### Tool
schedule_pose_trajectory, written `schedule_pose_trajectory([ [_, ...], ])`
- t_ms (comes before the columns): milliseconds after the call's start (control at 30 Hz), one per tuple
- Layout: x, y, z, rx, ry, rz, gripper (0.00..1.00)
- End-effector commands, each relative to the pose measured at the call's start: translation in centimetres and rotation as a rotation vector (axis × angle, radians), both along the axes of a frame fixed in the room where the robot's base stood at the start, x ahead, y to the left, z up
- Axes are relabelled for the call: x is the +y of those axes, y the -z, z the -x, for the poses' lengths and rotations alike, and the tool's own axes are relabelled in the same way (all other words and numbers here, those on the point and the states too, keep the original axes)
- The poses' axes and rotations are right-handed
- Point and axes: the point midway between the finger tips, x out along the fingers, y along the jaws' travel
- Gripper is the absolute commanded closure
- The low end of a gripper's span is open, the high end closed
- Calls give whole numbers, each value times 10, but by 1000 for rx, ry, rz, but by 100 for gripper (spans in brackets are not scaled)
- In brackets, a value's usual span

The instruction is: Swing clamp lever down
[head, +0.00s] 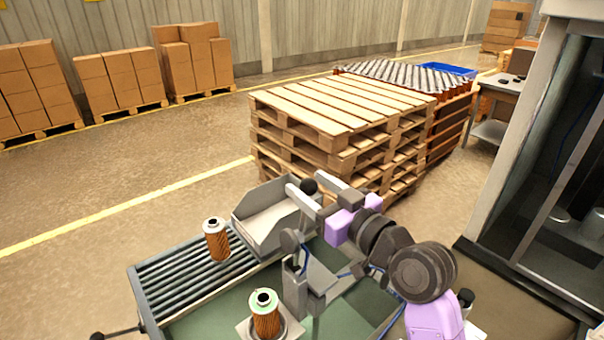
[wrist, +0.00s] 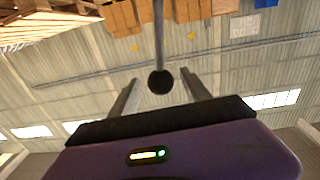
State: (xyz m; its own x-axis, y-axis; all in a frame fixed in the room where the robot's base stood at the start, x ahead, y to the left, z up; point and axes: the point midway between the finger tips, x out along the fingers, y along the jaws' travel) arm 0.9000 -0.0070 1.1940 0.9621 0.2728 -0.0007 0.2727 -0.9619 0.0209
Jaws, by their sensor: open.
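The clamp lever's black ball knob (head: 309,186) sits between the two spread fingers of my gripper (head: 302,181). In the wrist view the knob (wrist: 160,82) is centred between the fingers, with a gap on each side, and its thin rod (wrist: 158,35) runs to the top edge. Most of the lever is hidden in the head view. A grey clamp post (head: 295,285) stands below my gripper. Beside it, an orange pleated filter cartridge (head: 266,320) with a pale green top stands upright in a holder.
A second cartridge (head: 217,241) stands on the roller conveyor (head: 178,290). A grey open bin (head: 262,228) is just behind my gripper. Stacked pallets (head: 320,125) stand farther back. A grey cabinet frame (head: 500,165) is at right. Another rod with a black ball (head: 97,336) juts out at lower left.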

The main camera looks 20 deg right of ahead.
Motion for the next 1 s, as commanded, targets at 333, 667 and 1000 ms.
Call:
schedule_pose_trajectory([
  [333, 10, -1, -34, 0, 1, 0, 44],
  [667, 10, 0, -36, -1, 2, 0, 54],
  [1000, 10, 0, -35, 0, 2, 0, 100],
])
